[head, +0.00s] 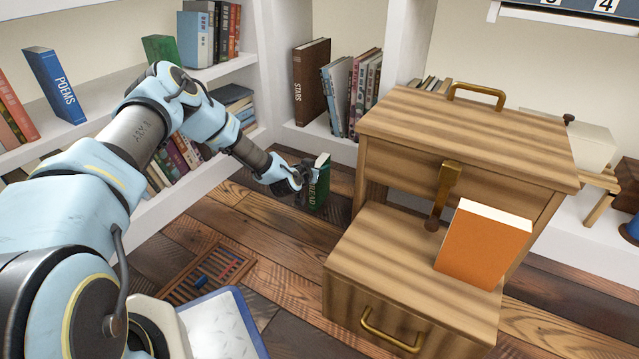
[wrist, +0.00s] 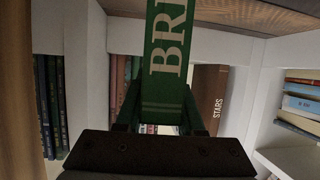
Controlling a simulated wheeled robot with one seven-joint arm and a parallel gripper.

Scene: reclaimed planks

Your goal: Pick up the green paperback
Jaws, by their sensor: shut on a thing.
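The green paperback (head: 320,187) has pale letters on its spine and light page edges. In the head view it is upright, just left of the wooden step stool. My gripper (head: 306,186) is shut on it and partly covers its left side. In the wrist view the green paperback (wrist: 168,58) rises between the two fingers of my gripper (wrist: 160,112), with the letters "BR" and part of another showing. It appears to be held above the plank floor, but its lower end is hard to make out.
A wooden step stool (head: 400,262) stands right of my gripper, with an orange book (head: 484,247) upright on its lower step. White shelves with books, including brown "STARS" (head: 311,84), blue "POEMS" (head: 54,86) and another green book (head: 160,48), stand behind. A floor grate (head: 208,276) lies in front.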

